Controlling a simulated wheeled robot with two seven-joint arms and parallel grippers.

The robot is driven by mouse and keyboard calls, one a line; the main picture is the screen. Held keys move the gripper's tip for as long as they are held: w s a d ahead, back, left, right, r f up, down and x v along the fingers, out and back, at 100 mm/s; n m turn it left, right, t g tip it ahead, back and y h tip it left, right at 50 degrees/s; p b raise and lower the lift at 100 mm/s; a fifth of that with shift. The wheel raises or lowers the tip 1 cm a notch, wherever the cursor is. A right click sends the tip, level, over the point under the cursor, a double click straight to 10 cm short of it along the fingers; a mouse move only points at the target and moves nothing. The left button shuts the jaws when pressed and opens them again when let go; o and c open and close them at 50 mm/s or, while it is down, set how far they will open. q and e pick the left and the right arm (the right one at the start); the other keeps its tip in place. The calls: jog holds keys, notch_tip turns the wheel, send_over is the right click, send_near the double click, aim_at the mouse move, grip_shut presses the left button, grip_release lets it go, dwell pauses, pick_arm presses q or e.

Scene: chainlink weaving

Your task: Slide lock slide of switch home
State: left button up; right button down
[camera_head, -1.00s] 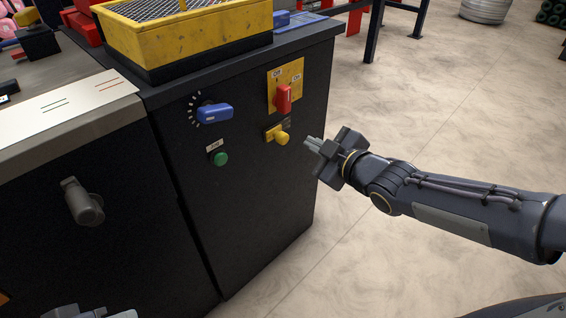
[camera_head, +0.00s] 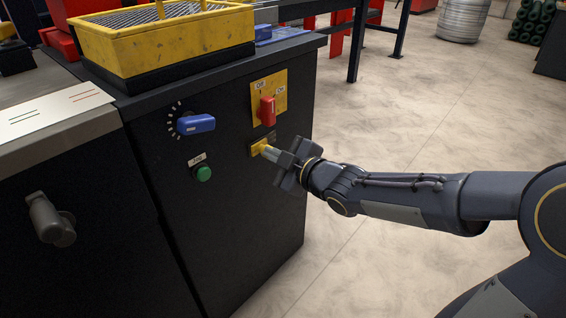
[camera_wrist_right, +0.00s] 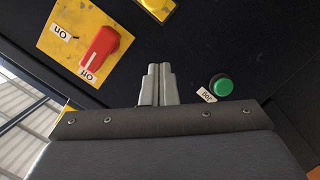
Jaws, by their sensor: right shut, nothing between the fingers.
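The red switch handle (camera_head: 267,111) sits on a yellow plate (camera_head: 283,88) marked Off and On. In the right wrist view the red handle (camera_wrist_right: 100,48) has one end beside the Off label. The yellow lock slide (camera_head: 258,147) is just below the plate; in the right wrist view it shows at the top edge (camera_wrist_right: 158,8), partly cut off. My right gripper (camera_head: 269,152) is shut and empty, its tips pointing at the slide and partly covering it. In the wrist view the tips (camera_wrist_right: 158,70) appear short of it; contact cannot be told. My left gripper is not in view.
A blue knob (camera_head: 195,124) and a green button (camera_head: 203,174) are left of the slide on the black cabinet (camera_head: 240,230). A grey handle (camera_head: 50,219) sticks out at the left. A yellow tray (camera_head: 165,45) stands on top. Open floor lies to the right.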

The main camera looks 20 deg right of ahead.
aim_at(267, 139)
jog(key=w+f, duration=0.1)
jog(key=w, duration=0.1)
jog(key=w+f+b, duration=0.1)
jog(key=w, duration=0.1)
jog(key=w+f, duration=0.1)
jog(key=w, duration=0.1)
jog(key=shift+d+f+b, duration=0.25)
jog(key=shift+f+b, duration=0.05)
jog(key=shift+f, duration=0.05)
jog(key=w+d+p, duration=0.1)
jog(key=d, duration=0.1)
jog(key=w+d+p, duration=0.1)
jog(key=d, duration=0.1)
jog(key=shift+w, duration=0.15)
